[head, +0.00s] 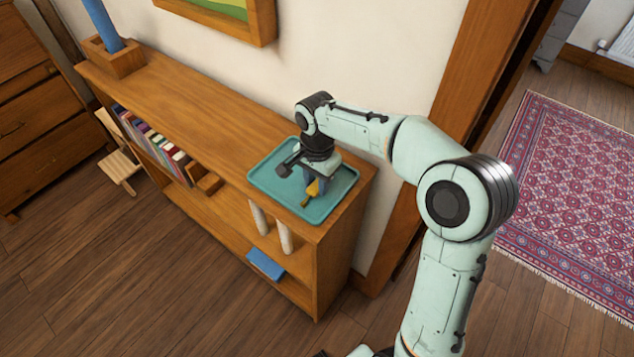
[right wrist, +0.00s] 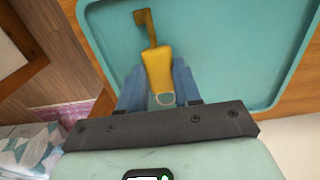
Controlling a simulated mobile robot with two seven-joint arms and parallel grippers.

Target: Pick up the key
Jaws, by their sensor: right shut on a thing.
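A yellow key (head: 312,190) with a brownish shaft is over the teal tray (head: 268,184) on top of the wooden shelf. My right gripper (head: 316,186) points down at the tray and is shut on the key. In the right wrist view the key (right wrist: 158,68) sits between the blue fingers of my right gripper (right wrist: 160,88), its shaft pointing away over the tray (right wrist: 220,45). I cannot tell whether the key touches the tray. My left gripper is not in view.
The tray stands at the right end of the low wooden bookshelf (head: 190,105). Books (head: 150,142) and a blue item (head: 265,264) are on the shelves below. A blue object in a wooden box (head: 113,60) stands at the far left end. The shelf top between is clear.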

